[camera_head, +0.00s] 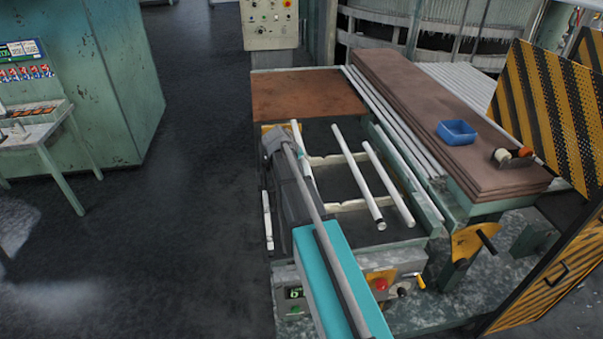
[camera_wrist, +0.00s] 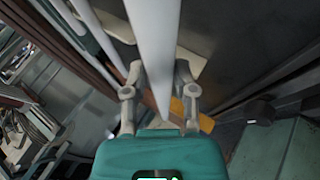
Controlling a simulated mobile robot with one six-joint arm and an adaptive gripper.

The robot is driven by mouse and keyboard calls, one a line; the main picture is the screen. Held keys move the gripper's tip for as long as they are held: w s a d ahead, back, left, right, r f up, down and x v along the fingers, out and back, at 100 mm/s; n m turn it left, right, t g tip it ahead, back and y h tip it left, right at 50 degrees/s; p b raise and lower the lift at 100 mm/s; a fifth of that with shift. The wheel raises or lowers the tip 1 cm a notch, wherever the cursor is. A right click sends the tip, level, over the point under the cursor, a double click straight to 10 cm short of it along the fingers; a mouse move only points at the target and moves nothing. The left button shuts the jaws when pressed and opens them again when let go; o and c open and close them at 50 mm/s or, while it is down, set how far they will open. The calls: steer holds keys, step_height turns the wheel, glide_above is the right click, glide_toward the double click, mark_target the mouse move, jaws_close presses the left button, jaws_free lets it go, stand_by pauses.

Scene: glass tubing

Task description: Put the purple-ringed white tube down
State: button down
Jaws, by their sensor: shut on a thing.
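A long white tube (camera_wrist: 154,35) runs between the fingers of my gripper (camera_wrist: 158,78) in the wrist view, which is shut on it. In the head view this tube (camera_head: 296,131) slants over the left part of the open-topped frame, partly hidden by my arm, with my gripper (camera_head: 303,157) at it. No purple ring shows clearly on it. I cannot tell whether the tube touches the cream supports (camera_head: 336,159) under it. Two other white tubes, a middle one (camera_head: 357,176) with a dark-banded near end and a right one (camera_head: 388,182), lie across the supports.
A rusty brown plate (camera_head: 305,94) covers the frame's far end. To the right are several thin white tubes (camera_head: 400,125) and a brown board stack (camera_head: 440,110) with a blue bin (camera_head: 457,132) and a roll (camera_head: 512,157). Striped guard panels (camera_head: 545,110) stand far right.

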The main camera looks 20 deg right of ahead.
steer(key=shift+w+f, duration=0.1)
stand_by(0.3)
steer(key=shift+w+d+f+b, duration=0.1)
steer(key=shift+w+f+b, duration=0.25)
steer(key=shift+f+b, duration=1.55)
steer(key=shift+b, duration=0.1)
steer(key=shift+f+b, duration=0.3)
steer(key=shift+f, duration=0.05)
steer(key=shift+f, duration=0.25)
steer(key=shift+c, duration=2.1)
jaws_free()
steer(key=shift+r, duration=0.2)
